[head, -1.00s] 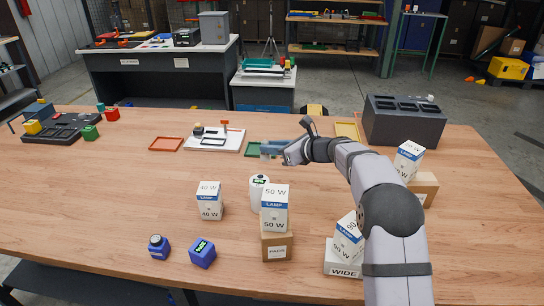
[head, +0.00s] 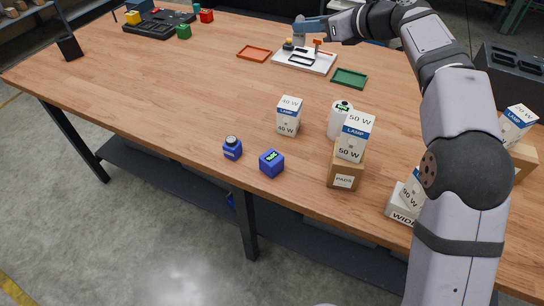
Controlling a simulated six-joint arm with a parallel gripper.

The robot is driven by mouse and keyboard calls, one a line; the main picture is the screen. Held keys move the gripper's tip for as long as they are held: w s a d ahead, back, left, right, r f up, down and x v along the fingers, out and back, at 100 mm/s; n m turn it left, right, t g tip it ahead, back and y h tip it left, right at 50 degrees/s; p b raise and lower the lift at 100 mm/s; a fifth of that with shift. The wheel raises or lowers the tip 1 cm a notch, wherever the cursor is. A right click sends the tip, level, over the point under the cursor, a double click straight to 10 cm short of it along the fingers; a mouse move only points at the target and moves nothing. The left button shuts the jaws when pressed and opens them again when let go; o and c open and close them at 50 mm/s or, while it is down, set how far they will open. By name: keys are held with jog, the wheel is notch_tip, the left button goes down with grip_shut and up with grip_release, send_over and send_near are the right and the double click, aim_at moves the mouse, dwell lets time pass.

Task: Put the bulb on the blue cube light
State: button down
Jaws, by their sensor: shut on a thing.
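My gripper (head: 299,27) is at the far side of the table, over the left end of a white board (head: 304,64). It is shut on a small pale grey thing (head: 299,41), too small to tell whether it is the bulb. Two blue cubes stand near the front edge. The left blue cube (head: 232,152) has a round grey top and a pale label. The right blue cube (head: 271,165) has a green-lit dark panel on top. I cannot tell for certain which is the cube light. No bulb shows clearly.
Lamp boxes (head: 288,116) (head: 355,136) and a white cylinder (head: 340,119) stand right of the cubes. An orange tray (head: 254,54) and a green tray (head: 349,78) flank the board. A dark grey case (head: 512,75) is at right. The table's left middle is clear.

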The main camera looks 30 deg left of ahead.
jog(key=s+a+r+n+g, duration=0.1)
jog(key=s+a+r, duration=0.15)
jog(key=s, duration=0.35)
jog(key=s+a+r+g, duration=0.1)
jog(key=s+a+r, duration=0.1)
jog(key=s+r, duration=0.25)
jog(key=m+t+b, duration=0.1)
jog(key=m+t, duration=0.1)
jog(key=t, duration=0.1)
send_over(272, 163)
jog(key=s, duration=0.1)
notch_tip(272, 163, down, 15)
notch_tip(272, 163, down, 12)
jog(key=w+d+m+h+b, duration=0.1)
jog(key=b, duration=0.4)
jog(key=shift+w+d+r+t, duration=0.2)
jog(key=shift+t, duration=0.2)
jog(key=shift+f+b, duration=0.15)
jog(key=shift+b, duration=0.15)
jog(key=c, duration=1.6)
grip_release()
